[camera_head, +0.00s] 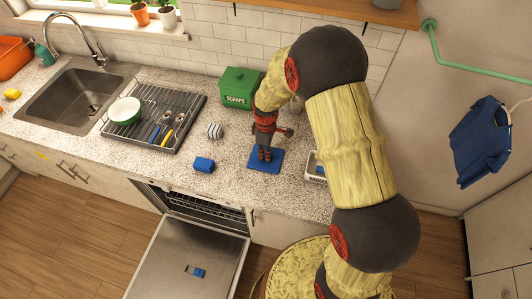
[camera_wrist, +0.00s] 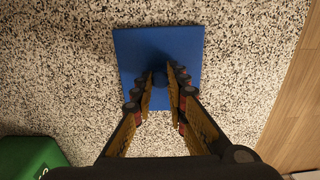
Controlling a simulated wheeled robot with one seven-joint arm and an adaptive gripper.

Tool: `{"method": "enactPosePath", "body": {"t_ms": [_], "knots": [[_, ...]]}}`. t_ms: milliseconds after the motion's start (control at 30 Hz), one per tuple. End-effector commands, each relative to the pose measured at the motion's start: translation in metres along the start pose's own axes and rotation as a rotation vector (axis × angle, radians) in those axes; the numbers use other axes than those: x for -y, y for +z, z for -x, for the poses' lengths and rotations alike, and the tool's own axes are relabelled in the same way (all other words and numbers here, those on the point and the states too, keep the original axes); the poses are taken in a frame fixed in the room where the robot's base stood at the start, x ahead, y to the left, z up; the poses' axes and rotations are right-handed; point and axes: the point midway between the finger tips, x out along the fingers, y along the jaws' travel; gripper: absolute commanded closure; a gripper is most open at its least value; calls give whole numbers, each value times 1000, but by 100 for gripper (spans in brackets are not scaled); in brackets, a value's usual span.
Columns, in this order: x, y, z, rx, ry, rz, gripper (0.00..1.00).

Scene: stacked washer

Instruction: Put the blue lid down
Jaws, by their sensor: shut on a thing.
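The blue lid (camera_head: 256,166) is a flat square plate lying level at the counter, between the green scraps bin and the counter's front edge. My gripper (camera_head: 264,154) points straight down over its middle. In the wrist view the lid (camera_wrist: 135,50) fills the upper middle, and my gripper (camera_wrist: 160,85) is shut on its small dark blue knob. The fingers hide part of the knob and the lid's near part. I cannot tell whether the lid's underside touches the counter or hangs slightly above it.
A green scraps bin (camera_head: 239,88) stands behind, with a striped round item (camera_head: 215,131) and a blue block (camera_head: 204,165) to the left. A small pale container (camera_head: 313,167) is close on the right. The dishwasher door (camera_head: 190,262) hangs open below. Speckled counter (camera_head: 228,160) is bare around the lid.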

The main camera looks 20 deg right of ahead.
Motion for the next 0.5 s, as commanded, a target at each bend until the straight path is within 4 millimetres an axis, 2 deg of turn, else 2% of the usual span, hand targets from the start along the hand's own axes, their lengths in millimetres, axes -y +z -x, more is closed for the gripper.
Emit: {"method": "enactPosePath", "body": {"t_ms": [300,333,500], "knots": [[0,0,-3,-1,1,0,100],[0,0,-3,-1,1,0,85],[0,0,-2,-1,1,0,75]]}}
